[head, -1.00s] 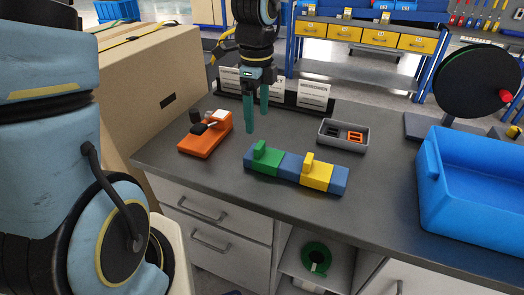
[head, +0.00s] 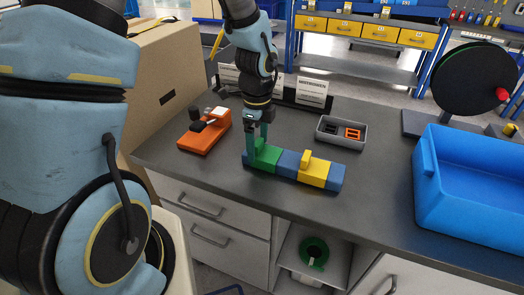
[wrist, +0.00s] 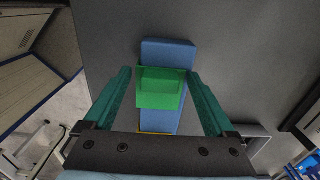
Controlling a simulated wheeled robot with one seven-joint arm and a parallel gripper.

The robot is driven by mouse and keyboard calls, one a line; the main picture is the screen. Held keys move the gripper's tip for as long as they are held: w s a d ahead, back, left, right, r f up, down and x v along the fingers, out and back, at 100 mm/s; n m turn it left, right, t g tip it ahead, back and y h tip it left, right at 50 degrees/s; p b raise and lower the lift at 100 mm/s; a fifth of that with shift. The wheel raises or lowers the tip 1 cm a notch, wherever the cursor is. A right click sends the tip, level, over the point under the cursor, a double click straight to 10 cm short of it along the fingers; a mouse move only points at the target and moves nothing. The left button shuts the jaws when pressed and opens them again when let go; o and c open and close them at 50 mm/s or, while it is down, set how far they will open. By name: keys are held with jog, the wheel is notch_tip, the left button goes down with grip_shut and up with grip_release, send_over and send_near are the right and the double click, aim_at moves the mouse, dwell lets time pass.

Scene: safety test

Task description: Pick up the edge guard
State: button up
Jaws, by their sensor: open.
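A long blue block (head: 288,164) lies on the grey workbench. A green piece (head: 268,157) with an upright tab sits over its left part, and a yellow piece (head: 313,172) with a similar tab sits over its right part. I cannot tell which of these is the edge guard. My gripper (head: 257,155) points down at the green piece and partly hides its tab. In the wrist view my open gripper (wrist: 159,75) has one teal finger on each side of the green piece (wrist: 160,90), with gaps between. Only a yellow sliver (wrist: 155,132) shows there.
An orange tool (head: 205,131) lies to the left, and a small grey tray (head: 341,133) with black and orange parts behind. A large blue bin (head: 468,190) and a black spool (head: 470,80) stand to the right. A cardboard box (head: 160,75) is at the left.

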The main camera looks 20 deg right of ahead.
jog(key=c, duration=1)
